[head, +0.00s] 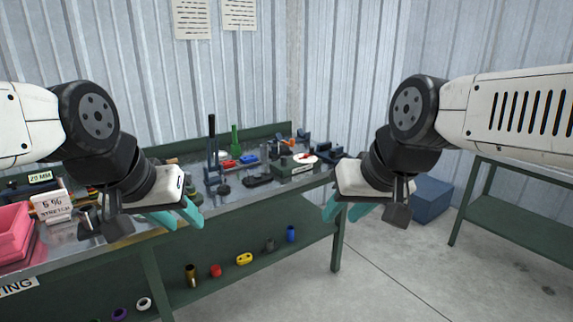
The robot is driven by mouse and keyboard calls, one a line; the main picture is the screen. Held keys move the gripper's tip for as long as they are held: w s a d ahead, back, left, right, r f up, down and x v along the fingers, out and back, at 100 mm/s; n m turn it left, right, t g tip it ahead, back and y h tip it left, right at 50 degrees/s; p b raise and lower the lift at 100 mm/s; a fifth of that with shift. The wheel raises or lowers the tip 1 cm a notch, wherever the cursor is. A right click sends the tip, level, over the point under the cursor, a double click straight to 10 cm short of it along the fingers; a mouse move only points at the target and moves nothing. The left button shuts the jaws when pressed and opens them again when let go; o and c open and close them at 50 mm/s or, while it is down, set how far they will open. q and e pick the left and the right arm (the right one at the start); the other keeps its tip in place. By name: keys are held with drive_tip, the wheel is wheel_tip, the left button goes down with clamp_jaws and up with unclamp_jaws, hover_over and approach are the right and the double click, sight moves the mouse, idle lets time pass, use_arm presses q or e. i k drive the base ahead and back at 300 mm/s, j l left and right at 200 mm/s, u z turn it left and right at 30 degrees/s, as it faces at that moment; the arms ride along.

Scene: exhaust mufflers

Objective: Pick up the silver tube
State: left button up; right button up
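My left gripper (186,225) hangs over the front edge of the workbench (145,233) at the left, its teal fingers apart and nothing seen between them. My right gripper (339,219) is in front of the bench's right end, its teal fingers also apart and empty. I cannot pick out a silver tube with certainty. The small items at the back of the bench top are too small to tell, and my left gripper and wrist hide part of the top.
A dark upright tool (212,150) and a green stand (235,142) are mid-bench. Several coloured parts lie on the lower shelf. A blue box (432,200) stands at the right. The front floor is clear.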

sight(264, 148)
drive_tip(key=i+l+u, duration=0.1)
drive_tip(key=u, duration=0.3)
drive_tip(key=i+l+u, duration=0.1)
drive_tip(key=u, duration=0.3)
drive_tip(key=i+l+u, duration=0.25)
drive_tip(key=l, duration=0.35)
drive_tip(key=i+l+u, duration=0.1)
drive_tip(key=i+l, duration=0.15)
drive_tip(key=i+l+u, duration=0.15)
drive_tip(key=l, duration=0.25)
drive_tip(key=i+l+u, duration=0.1)
drive_tip(key=l, duration=0.25)
drive_tip(key=i+l+u, duration=0.1)
drive_tip(key=l, duration=0.25)
drive_tip(key=i+l, duration=0.1)
drive_tip(key=l, duration=0.25)
drive_tip(key=i+l, duration=0.1)
drive_tip(key=l, duration=0.2)
drive_tip(key=i+l, duration=0.1)
drive_tip(key=l, duration=0.25)
drive_tip(key=i+l, duration=0.1)
drive_tip(key=l, duration=0.25)
